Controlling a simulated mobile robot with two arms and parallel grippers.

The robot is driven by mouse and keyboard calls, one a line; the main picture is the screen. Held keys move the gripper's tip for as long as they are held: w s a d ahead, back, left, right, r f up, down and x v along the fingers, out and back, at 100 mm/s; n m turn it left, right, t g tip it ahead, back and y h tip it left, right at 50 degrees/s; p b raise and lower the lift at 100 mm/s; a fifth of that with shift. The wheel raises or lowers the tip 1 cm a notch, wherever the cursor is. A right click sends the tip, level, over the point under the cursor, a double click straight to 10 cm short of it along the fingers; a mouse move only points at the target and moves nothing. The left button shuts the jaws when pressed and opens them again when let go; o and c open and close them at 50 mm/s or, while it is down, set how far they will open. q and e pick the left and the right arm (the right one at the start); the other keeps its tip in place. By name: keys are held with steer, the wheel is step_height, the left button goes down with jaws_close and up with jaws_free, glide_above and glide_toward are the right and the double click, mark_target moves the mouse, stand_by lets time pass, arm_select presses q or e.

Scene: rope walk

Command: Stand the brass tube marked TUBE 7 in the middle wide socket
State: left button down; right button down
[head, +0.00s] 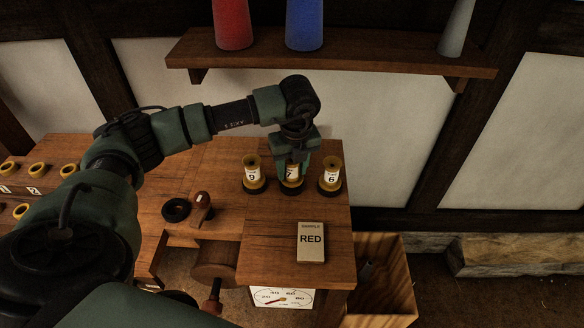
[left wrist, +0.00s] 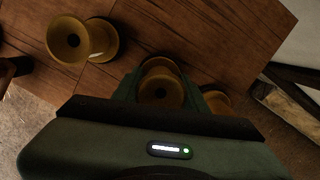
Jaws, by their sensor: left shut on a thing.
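The brass tube marked 7 (head: 291,174) stands upright between the tube marked 9 (head: 252,176) and the tube marked 6 (head: 331,176). My left gripper (head: 292,163) comes down from above and is shut on tube 7. A dark ring (head: 291,188) shows at the foot of tube 7, in the middle of the row; I cannot tell whether the tube rests fully in it. In the left wrist view the held tube's open mouth (left wrist: 161,89) shows between the fingers, with another brass tube (left wrist: 70,40) at upper left and one (left wrist: 217,101) partly hidden at right. My right gripper is not in view.
A RED sample box (head: 311,242) stands on the bench in front of the tubes. A wooden-handled tool (head: 202,208) and a black ring (head: 176,209) lie to the left. A shelf (head: 340,54) with coloured cones hangs behind. A wooden crate (head: 398,275) is below right.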

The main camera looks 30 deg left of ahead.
arm_select(q)
steer(key=shift+f+b, duration=0.55)
steer(key=shift+b, duration=0.05)
stand_by(0.5)
steer(key=c, duration=1.1)
jaws_free()
steer(key=shift+o, duration=0.2)
steer(key=shift+s+d+r+p, duration=0.15)
steer(key=shift+d+r+p, duration=0.1)
steer(key=shift+r+p, duration=1.25)
steer(key=shift+s+d+r+p, duration=0.2)
steer(key=shift+r+p, duration=0.65)
steer(key=shift+r, duration=1.3)
steer(key=shift+s+d+r+p, duration=0.15)
steer(key=shift+d+r+p, duration=0.1)
steer(key=shift+r+p, duration=1.25)
steer(key=shift+r+b, duration=0.3)
steer(key=shift+b, duration=0.05)
